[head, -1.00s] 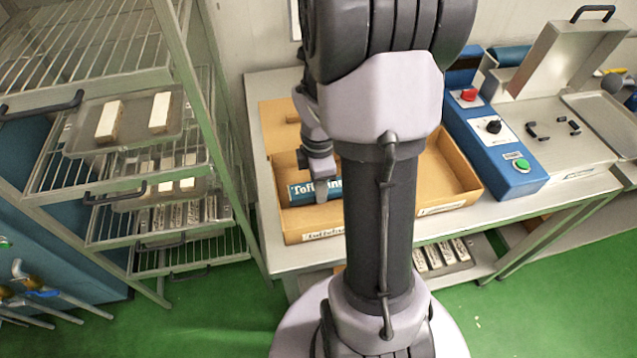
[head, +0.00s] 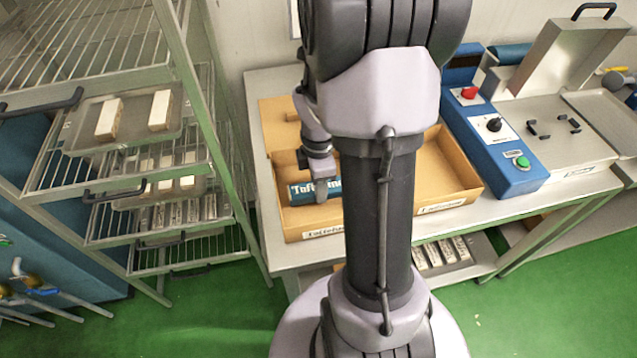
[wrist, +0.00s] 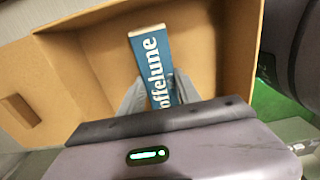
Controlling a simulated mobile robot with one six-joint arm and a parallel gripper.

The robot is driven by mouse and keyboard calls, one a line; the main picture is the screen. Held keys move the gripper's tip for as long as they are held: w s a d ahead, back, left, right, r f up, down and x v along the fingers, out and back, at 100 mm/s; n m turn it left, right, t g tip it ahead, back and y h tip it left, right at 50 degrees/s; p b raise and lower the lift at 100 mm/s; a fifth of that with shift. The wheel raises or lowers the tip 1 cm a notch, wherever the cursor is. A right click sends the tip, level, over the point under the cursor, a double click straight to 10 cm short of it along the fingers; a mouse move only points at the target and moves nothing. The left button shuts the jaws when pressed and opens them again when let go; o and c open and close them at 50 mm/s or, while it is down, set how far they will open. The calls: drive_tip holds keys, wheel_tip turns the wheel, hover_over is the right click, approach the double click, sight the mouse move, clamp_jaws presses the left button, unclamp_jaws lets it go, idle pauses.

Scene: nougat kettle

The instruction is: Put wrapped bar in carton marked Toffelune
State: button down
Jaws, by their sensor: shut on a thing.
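The wrapped bar (head: 299,194) is blue with white Toffelune lettering. It also shows in the wrist view (wrist: 150,45). My gripper (head: 322,188) is shut on it, with a finger on each side in the wrist view (wrist: 160,95). The bar is within the outline of the left open cardboard carton (head: 280,160), near its front wall; I cannot tell whether it touches the floor. That carton's front label is too blurred to read surely. My arm hides its right part. A second open carton (head: 462,186) stands to the right, with an unreadable label.
Both cartons stand on a metal table (head: 265,100). A blue control box (head: 500,150) with knobs and a lidded metal machine (head: 565,140) are at the right. A wire rack (head: 190,120) with trays of pale bars stands at the left.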

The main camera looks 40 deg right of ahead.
drive_tip(key=shift+f, duration=0.2)
drive_tip(key=c, duration=0.8)
unclamp_jaws()
drive_tip(key=shift+o, duration=0.2)
drive_tip(key=o, duration=0.4)
wheel_tip(320, 180, up, 8)
drive_tip(key=p, duration=0.7)
drive_tip(key=shift+r+p, duration=0.15)
drive_tip(key=shift+p, duration=0.2)
